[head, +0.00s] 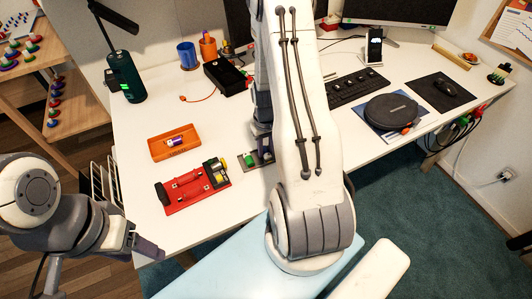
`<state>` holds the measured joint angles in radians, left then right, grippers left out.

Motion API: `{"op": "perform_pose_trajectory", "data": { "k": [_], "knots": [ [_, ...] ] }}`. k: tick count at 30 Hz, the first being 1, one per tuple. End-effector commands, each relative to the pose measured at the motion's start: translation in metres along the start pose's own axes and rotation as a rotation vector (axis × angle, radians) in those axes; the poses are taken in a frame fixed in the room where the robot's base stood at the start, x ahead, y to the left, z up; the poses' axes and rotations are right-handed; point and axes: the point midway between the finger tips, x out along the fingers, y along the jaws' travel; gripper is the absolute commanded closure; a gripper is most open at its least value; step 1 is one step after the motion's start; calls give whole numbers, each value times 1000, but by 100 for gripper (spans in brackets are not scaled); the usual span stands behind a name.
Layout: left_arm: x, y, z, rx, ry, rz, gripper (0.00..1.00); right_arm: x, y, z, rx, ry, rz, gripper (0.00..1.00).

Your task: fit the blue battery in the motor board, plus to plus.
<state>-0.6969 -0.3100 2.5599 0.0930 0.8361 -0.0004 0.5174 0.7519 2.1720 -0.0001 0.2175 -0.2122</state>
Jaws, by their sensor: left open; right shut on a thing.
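A red board (193,190) with two wire-like loops, a dark piece at its left end and yellow and black parts at its right lies on the white table. It looks like the motor board. An orange tray (157,150) behind it holds a small purple and white cylinder (175,141), which looks like a battery. My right gripper (264,146) points down beside a grey plate with a green block (249,160), right of the red board. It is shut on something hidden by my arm. My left gripper (148,247) is open and empty at the table's front left edge. Plus marks are too small to read.
A dark green lamp (125,76), a blue cup (187,55), an orange cup (208,47) and a black box (225,75) stand behind. A keyboard (350,89) and a round black case (390,111) are at right. Bare table lies left of the red board.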

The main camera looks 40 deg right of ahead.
Motion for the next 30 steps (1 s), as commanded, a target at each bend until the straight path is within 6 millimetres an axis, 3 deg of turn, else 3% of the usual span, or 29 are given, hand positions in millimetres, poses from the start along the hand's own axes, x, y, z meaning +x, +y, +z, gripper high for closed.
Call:
{"op": "perform_pose_trajectory", "data": {
  "k": [30],
  "knots": [
    [-53, 4, -3, 0, 0, 0, 40, -61, 0, 0, 0, 0, 0, 100]
  ]
}}
